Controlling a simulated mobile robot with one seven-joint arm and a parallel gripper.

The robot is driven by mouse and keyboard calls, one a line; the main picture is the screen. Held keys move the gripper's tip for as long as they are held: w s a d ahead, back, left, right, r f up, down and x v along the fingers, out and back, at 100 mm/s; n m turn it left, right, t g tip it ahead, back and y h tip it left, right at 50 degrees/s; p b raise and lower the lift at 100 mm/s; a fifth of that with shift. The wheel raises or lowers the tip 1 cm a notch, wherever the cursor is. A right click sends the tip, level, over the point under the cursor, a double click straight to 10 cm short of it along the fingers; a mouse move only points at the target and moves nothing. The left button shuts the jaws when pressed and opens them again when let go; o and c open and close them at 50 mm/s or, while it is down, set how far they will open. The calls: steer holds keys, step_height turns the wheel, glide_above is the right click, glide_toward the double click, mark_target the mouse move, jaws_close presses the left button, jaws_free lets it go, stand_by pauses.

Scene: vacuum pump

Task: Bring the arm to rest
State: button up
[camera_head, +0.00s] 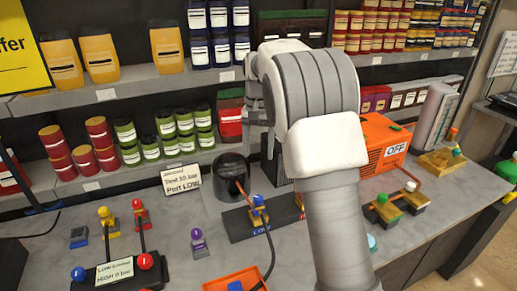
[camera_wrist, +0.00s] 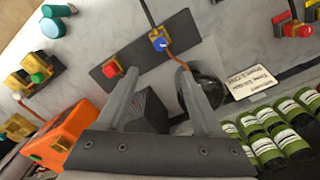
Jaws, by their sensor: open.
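My gripper (camera_wrist: 158,74) is open in the wrist view, its two grey fingers apart with nothing seen between the tips. It hangs above the rear of the counter, over the black manifold (camera_wrist: 140,50) with a blue knob (camera_wrist: 157,44) and a red knob. In the head view my white and grey arm rises from the front and bends at the top. It hides most of my gripper. The manifold shows in the head view too (camera_head: 245,222), left of my arm. A dark cylinder (camera_head: 233,178) stands behind it, close to my gripper.
The orange box marked OFF (camera_head: 384,143) stands right of my arm. Shelves with bottles and jars (camera_head: 185,70) line the back, close to my arm. A white sign (camera_head: 182,180) stands left of the cylinder.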

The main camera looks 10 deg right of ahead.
steer(key=s+r+n+t, duration=0.1)
steer(key=s+r+t, duration=0.1)
steer(key=s+r, duration=0.5)
steer(key=s+r+n+t, duration=0.1)
steer(key=s+r, duration=0.3)
steer(key=s, duration=0.6)
steer(key=s+f+n+t, duration=0.2)
steer(key=s+f+n, duration=0.1)
steer(key=s, duration=1.3)
steer(key=shift+s+d+f+t, duration=0.25)
steer(key=shift+f+t, duration=0.05)
steer(key=shift+f, duration=0.35)
